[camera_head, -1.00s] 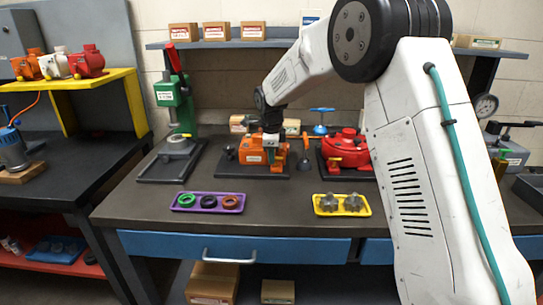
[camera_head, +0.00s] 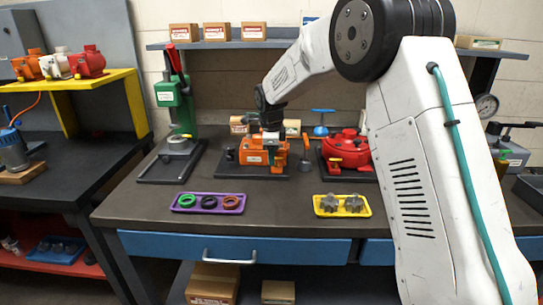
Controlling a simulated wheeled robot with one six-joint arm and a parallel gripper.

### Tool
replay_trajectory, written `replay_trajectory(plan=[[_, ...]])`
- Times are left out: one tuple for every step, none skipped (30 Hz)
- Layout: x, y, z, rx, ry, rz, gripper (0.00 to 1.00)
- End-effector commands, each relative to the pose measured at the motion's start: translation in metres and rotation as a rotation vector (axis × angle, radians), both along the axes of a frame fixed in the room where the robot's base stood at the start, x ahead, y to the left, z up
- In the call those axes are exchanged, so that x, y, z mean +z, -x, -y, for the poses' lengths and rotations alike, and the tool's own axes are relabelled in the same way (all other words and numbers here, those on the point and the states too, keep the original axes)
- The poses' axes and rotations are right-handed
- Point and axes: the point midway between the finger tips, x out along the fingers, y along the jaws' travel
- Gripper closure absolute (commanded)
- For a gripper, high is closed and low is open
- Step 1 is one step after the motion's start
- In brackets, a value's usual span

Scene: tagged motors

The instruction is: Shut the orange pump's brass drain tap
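The orange pump (camera_head: 250,157) sits on a black base plate on the workbench, left of the red pump (camera_head: 345,148). My gripper (camera_head: 271,141) points down at the upper right part of the orange pump. It is small in this view and its fingers overlap the pump, so I cannot tell whether they are apart or closed, or whether they touch it. A small brass-coloured part shows just below the gripper on the pump's front, but its handle position is too small to read.
A green press (camera_head: 178,110) stands to the left, and an orange-handled lever (camera_head: 305,150) stands just right of the orange pump. A purple tray (camera_head: 178,209) with rings and a yellow tray (camera_head: 320,212) with metal parts lie in front. The bench between pumps and trays is clear.

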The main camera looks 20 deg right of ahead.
Motion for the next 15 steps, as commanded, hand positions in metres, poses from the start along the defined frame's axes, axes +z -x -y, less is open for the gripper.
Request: replay_trajectory(plan=[[0.008, 0.001, -0.001, 0.000, -0.001, 0.003, 0.68], [0.013, 0.002, -0.001, 0.000, 0.000, 0.003, 0.68], [0.020, 0.003, -0.001, 0.000, -0.001, 0.003, 0.68], [0.025, 0.004, -0.002, 0.000, -0.001, 0.004, 0.68], [0.031, 0.005, -0.002, 0.000, -0.001, 0.004, 0.68], [0.038, 0.006, -0.003, 0.000, -0.001, 0.004, 0.68], [0.043, 0.007, -0.003, 0.000, -0.001, 0.004, 0.68], [0.047, 0.008, -0.003, 0.000, 0.000, 0.003, 0.68], [0.053, 0.009, -0.004, 0.000, -0.001, 0.004, 0.68], [0.057, 0.010, -0.004, 0.000, -0.001, 0.004, 0.68], [0.060, 0.010, -0.004, 0.000, 0.000, 0.003, 0.68], [0.063, 0.011, -0.004, 0.000, 0.000, 0.002, 0.68], [0.065, 0.012, -0.005, 0.000, -0.001, 0.001, 0.68], [0.067, 0.012, -0.005, 0.001, 0.001, 0.001, 0.68], [0.068, 0.013, -0.005, 0.001, 0.001, 0.001, 0.68]])
